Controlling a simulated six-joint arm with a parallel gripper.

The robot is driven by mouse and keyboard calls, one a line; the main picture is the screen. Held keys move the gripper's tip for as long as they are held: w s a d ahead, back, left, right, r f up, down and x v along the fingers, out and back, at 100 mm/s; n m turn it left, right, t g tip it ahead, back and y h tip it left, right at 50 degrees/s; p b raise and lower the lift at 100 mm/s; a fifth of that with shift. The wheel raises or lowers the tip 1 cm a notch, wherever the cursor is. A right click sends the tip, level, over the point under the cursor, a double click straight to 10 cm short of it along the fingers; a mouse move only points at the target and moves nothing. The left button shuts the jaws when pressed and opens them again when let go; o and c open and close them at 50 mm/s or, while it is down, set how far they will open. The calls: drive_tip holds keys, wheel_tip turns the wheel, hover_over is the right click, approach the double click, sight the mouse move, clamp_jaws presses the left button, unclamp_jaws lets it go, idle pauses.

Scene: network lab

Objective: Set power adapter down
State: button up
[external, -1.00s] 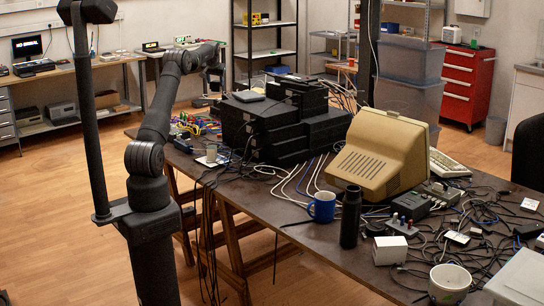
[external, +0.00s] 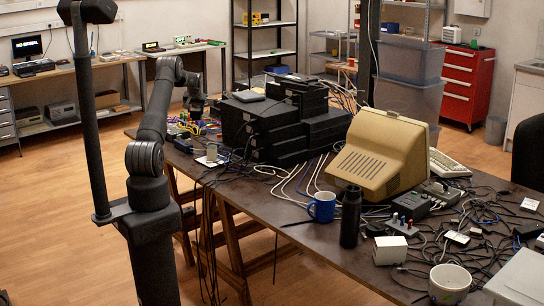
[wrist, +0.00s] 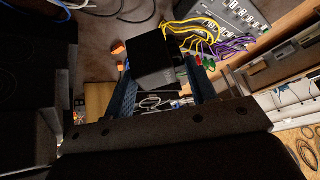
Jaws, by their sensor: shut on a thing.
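The power adapter (wrist: 153,60) is a black block between the fingers of my gripper (wrist: 163,98) in the wrist view. My gripper is shut on it, and the table's left end lies below. In the external view my gripper (external: 195,108) hangs low over the far left part of the table (external: 262,200), near the colourful cables. The adapter is too dark and small to make out there. I cannot tell whether it touches the table.
Yellow and purple cables (wrist: 190,35) run to a grey panel with sockets (wrist: 238,22) just beyond the adapter. Stacked black boxes (external: 270,130) stand right of my gripper.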

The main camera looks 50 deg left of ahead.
wheel_tip(320, 180, down, 13)
drive_tip(key=shift+f, duration=0.2)
idle(0.3)
drive_tip(key=shift+f, duration=0.2)
drive_tip(key=o, duration=1.1)
drive_tip(key=shift+c, duration=0.2)
drive_tip(key=shift+r, duration=0.1)
drive_tip(key=shift+s+d+r, duration=0.1)
drive_tip(key=shift+d+r, duration=0.15)
drive_tip(key=shift+r, duration=0.3)
drive_tip(key=v, duration=1.1)
drive_tip(key=shift+s+f, duration=0.1)
drive_tip(key=shift+f, duration=0.15)
